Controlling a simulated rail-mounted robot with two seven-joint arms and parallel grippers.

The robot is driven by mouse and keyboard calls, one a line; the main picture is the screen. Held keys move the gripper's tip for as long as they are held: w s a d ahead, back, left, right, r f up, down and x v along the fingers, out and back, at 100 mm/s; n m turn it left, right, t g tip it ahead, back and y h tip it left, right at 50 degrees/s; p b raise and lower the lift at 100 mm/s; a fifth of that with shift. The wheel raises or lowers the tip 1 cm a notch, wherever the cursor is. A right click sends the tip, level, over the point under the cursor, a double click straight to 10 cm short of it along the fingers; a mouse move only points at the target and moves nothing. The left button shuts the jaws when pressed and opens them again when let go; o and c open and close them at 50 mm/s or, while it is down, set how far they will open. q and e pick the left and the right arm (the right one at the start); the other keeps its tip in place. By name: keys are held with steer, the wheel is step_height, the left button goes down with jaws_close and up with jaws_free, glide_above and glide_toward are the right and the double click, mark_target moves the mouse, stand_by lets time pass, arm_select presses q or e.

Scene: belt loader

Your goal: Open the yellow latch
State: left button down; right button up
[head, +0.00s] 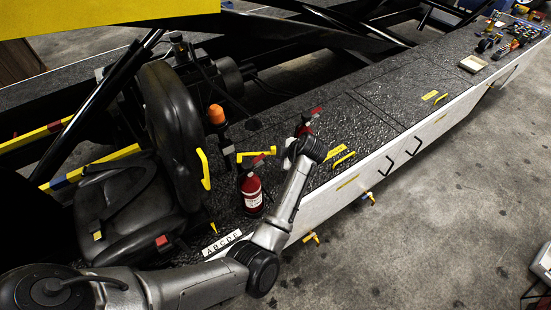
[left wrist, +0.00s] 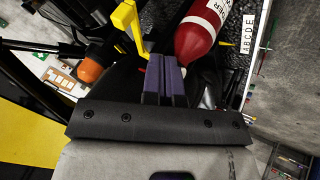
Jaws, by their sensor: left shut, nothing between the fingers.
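Several yellow latch-like parts show, and I cannot tell which one is the task's latch. In the head view a yellow handle (head: 262,153) rises beside the red fire extinguisher (head: 251,192); what appears to be the same yellow handle (left wrist: 128,22) is in the left wrist view, left of and beyond the fingertips. Small yellow latches (head: 368,197) and (head: 311,237) stick out from the white side panel. My left gripper (left wrist: 166,62) is shut and empty, its purple fingers near the extinguisher. My right gripper is not in view.
An orange beacon (head: 216,115) and a black seat (head: 172,130) stand left of my arm. A second red cylinder (head: 307,120) is behind my wrist. Flat yellow bars (head: 344,158) lie on the black deck. Free concrete floor (head: 430,220) lies beyond the white side panel.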

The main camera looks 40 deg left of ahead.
arm_select(q)
steer(key=shift+b+v, duration=0.4)
steer(key=shift+v, duration=2.35)
steer(key=shift+s, duration=0.1)
